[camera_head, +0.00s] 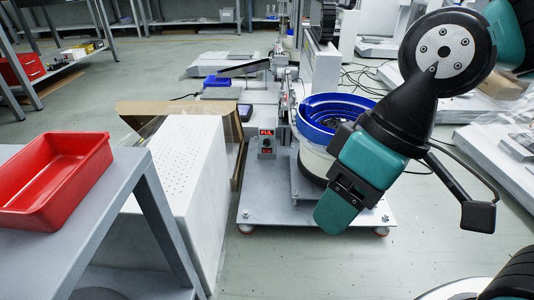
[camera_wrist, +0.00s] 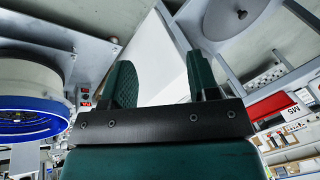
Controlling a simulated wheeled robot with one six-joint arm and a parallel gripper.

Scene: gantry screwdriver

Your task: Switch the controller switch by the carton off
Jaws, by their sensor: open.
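The controller (camera_head: 266,143) is a small grey box with a red lit display on top. It stands upright on the grey machine base, just right of the brown open carton (camera_head: 238,170). A dark round knob or switch and a second red part show below its display; the switch's position is too small to read. In the wrist view the controller (camera_wrist: 85,97) is small, left of the fingers. My gripper (camera_head: 335,212) hangs right of and nearer than the controller, apart from it. In the wrist view my gripper (camera_wrist: 163,74) has its green fingers spread, with nothing between them.
A blue-rimmed feeder bowl (camera_head: 325,115) stands right of the controller, behind my arm. A white perforated box (camera_head: 185,175) and a grey table (camera_head: 120,175) with a red tray (camera_head: 55,180) are at left. The front of the machine base (camera_head: 275,212) is clear.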

